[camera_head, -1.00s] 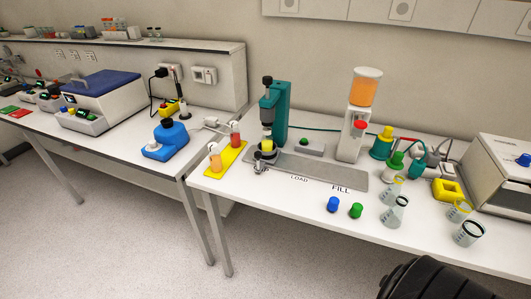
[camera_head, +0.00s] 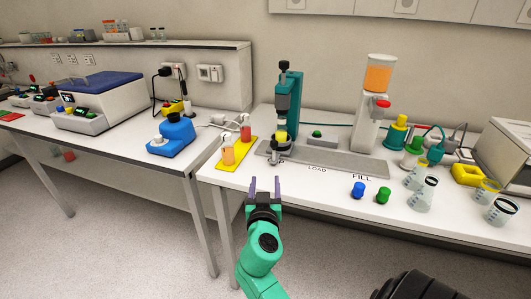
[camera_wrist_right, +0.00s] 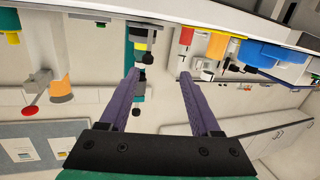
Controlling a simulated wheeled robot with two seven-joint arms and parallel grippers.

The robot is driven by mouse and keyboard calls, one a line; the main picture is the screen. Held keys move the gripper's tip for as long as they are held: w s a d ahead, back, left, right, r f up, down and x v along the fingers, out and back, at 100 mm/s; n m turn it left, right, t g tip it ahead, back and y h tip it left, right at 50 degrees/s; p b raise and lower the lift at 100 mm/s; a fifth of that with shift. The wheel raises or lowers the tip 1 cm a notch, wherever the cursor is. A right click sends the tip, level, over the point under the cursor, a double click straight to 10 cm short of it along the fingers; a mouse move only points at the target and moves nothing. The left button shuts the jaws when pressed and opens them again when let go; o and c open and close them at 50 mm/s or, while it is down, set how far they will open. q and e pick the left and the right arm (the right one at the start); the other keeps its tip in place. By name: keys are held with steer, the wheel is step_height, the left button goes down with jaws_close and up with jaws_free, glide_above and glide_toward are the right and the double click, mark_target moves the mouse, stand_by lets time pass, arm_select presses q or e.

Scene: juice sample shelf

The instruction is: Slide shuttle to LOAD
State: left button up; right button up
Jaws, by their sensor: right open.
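The shuttle (camera_head: 281,146) is a small grey carriage with a yellow-topped cup, at the left end of the grey rail plate (camera_head: 352,163), under the teal press (camera_head: 292,100). A dark handle sticks out at its front. The LOAD label (camera_head: 317,169) lies to its right, with FILL (camera_head: 361,177) further right. My right gripper (camera_head: 265,184) is open and empty, in front of the bench edge, below and apart from the shuttle. In the right wrist view, the scene appears inverted; the shuttle (camera_wrist_right: 141,42) shows beyond my open fingers (camera_wrist_right: 159,78). My left gripper is out of view.
A yellow rack (camera_head: 232,167) with two juice tubes stands left of the shuttle. A dispenser (camera_head: 374,105) stands behind the rail. Blue (camera_head: 358,190) and green (camera_head: 383,195) caps and several beakers stand front right. The bench front below LOAD is clear.

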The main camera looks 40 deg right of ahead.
step_height(320, 180, up, 2)
steer(key=d+m+h, duration=0.1)
steer(key=p, duration=0.3)
glide_toward(274, 144)
steer(key=x, duration=0.3)
steer(key=p+x, duration=0.1)
steer(key=x, duration=0.6)
steer(key=shift+r, duration=0.1)
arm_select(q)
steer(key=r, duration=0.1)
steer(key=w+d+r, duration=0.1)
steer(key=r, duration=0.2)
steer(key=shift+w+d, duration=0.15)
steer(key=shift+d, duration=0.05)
arm_select(e)
jaws_close()
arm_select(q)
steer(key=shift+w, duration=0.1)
